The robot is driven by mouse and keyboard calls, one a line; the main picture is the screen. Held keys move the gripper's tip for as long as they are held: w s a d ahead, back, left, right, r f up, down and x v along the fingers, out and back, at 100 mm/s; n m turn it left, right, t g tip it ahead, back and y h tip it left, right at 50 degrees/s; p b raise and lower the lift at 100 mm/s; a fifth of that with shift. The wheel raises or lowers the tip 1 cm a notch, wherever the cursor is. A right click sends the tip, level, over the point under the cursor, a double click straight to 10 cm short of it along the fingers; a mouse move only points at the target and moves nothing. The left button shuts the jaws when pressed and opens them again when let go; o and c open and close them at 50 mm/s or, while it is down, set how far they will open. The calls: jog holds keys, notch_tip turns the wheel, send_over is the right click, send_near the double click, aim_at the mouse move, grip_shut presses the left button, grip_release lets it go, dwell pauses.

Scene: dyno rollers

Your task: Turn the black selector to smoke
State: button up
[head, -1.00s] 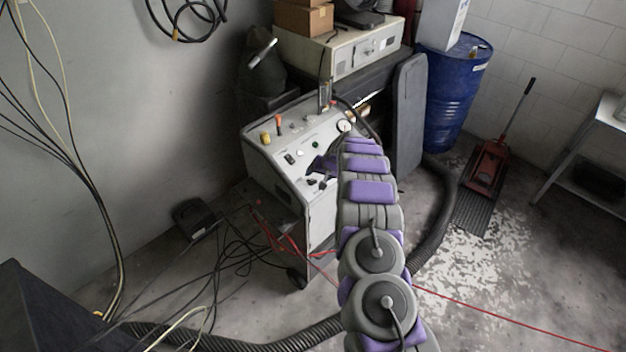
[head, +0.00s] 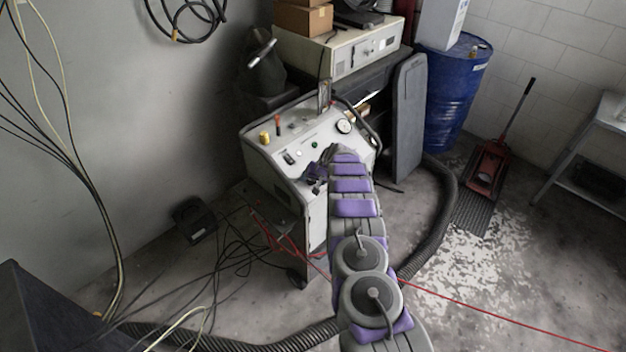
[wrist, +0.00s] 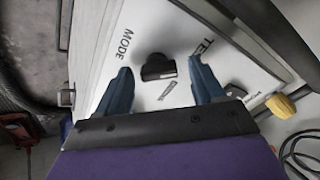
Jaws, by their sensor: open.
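The black selector (wrist: 158,67) is a small dark knob on the white panel (wrist: 100,75), between the printed words MODE and one starting TE in the wrist view. A small printed label lies just below it. My gripper (wrist: 161,78) is open, its two blue fingertips on either side of the selector, a little short of it, with gaps to both sides. I cannot tell whether the fingers touch the panel. In the head view my gripper (head: 314,172) is over the lower front of the machine's panel (head: 275,150), and it hides the selector.
The panel also carries a gauge (head: 344,127), a yellow knob (head: 264,137) and an orange-red lever (head: 278,120). Another dark control (wrist: 235,92) and a yellow knob (wrist: 280,106) are right of my fingers.

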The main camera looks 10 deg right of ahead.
jog(key=shift+c, duration=0.2)
jog(key=c, duration=1)
jog(key=shift+m, duration=0.3)
jog(key=m+b, duration=0.1)
jog(key=m, duration=0.1)
jog(key=shift+m, duration=0.4)
jog(key=m, duration=0.4)
jog(key=shift+d+m, duration=0.15)
jog(key=shift+m, duration=0.15)
jog(key=m, duration=0.4)
jog(key=shift+w+g+b, duration=0.1)
jog(key=shift+g+b, duration=0.2)
jog(key=shift+b, duration=0.1)
jog(key=shift+m+h, duration=0.3)
jog(key=shift+m, duration=1.5)
jog(key=shift+m+b, duration=0.3)
